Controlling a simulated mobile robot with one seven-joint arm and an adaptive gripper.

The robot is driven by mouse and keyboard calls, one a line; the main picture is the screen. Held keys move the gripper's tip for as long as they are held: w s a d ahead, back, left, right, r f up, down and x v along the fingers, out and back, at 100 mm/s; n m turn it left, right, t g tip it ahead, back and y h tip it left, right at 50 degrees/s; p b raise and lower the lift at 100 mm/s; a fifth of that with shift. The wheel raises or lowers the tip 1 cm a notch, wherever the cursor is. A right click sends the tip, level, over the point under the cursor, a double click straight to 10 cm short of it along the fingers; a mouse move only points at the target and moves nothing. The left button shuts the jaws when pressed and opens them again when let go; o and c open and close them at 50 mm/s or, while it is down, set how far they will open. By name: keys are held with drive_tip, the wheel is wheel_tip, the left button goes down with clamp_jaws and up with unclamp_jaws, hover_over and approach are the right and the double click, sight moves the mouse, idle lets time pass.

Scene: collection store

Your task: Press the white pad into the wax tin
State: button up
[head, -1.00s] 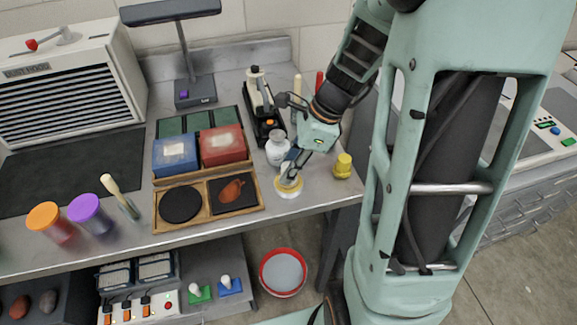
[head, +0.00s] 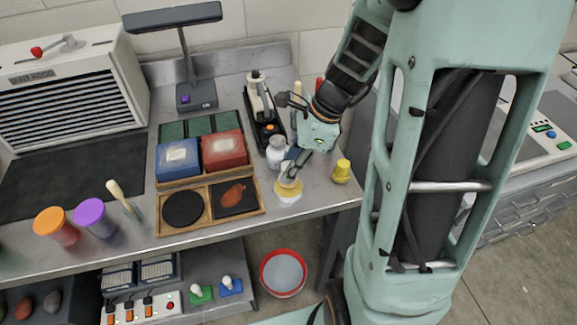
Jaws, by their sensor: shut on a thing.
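The wax tin (head: 288,196) is a shallow round yellow and pale tin near the front edge of the workbench, right of the wooden tray. My gripper (head: 288,180) points down directly over the tin. It is shut on a small pale thing, which I take to be the white pad; the fingers hide most of it. I cannot tell whether the pad touches the wax or is just above it.
A white bottle (head: 277,153) stands close behind my gripper, and a yellow pot (head: 341,171) stands to its right. The wooden tray (head: 258,208) lies just left of the tin. A red-rimmed bucket (head: 284,272) is on the floor below.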

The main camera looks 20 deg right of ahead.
drive_tip(key=shift+r+p, duration=2)
drive_tip(key=shift+r, duration=0.4)
drive_tip(key=shift+f, duration=0.1)
